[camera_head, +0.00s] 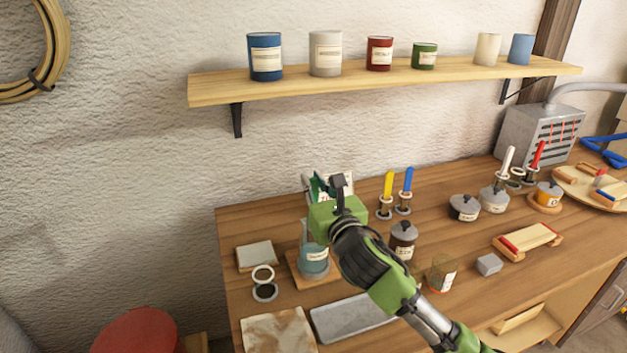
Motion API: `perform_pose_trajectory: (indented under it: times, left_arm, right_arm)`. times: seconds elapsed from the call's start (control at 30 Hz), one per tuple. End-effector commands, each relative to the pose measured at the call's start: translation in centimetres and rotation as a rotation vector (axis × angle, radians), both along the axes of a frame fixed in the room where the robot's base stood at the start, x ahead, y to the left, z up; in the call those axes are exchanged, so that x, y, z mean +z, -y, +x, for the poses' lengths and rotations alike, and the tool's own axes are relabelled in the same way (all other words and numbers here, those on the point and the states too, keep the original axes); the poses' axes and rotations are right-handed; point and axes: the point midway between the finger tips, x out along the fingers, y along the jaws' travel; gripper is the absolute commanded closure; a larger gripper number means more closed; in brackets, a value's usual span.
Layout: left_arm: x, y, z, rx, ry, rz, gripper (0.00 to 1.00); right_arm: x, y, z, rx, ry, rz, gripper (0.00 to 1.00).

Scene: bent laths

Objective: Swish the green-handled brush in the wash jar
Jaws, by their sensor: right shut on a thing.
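The wash jar (314,258) is a clear glass jar with bluish-green liquid and a pale label. It stands on a small wooden board at the left of the workbench. My right gripper (328,196) is above the jar and partly in front of it. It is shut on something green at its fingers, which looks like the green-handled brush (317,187). The gripper hides most of the brush, and I cannot tell whether its tip is in the liquid. My left gripper is out of view.
A yellow-handled tool (388,185) and a blue-handled one (407,181) stand in holders behind. A dark lidded jar (403,240) is right of my gripper. A metal tray (350,317) lies in front. A shelf (400,77) with several cans hangs above.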

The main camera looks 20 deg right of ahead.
Motion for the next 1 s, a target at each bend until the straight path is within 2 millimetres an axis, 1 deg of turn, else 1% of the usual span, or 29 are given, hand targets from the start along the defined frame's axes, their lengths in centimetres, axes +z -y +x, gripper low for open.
perform_pose_trajectory:
  times: [0.03,0.7,1.0]
  left_arm:
    - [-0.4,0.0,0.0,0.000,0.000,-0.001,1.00]
    - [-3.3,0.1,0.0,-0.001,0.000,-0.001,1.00]
    - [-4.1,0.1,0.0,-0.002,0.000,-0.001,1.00]
  right_arm:
    - [-0.7,0.0,0.0,0.000,-0.001,-0.001,1.00]
    - [-6.1,0.0,0.0,-0.001,-0.002,0.000,1.00]
    - [-7.6,0.0,0.0,0.000,0.000,0.000,1.00]
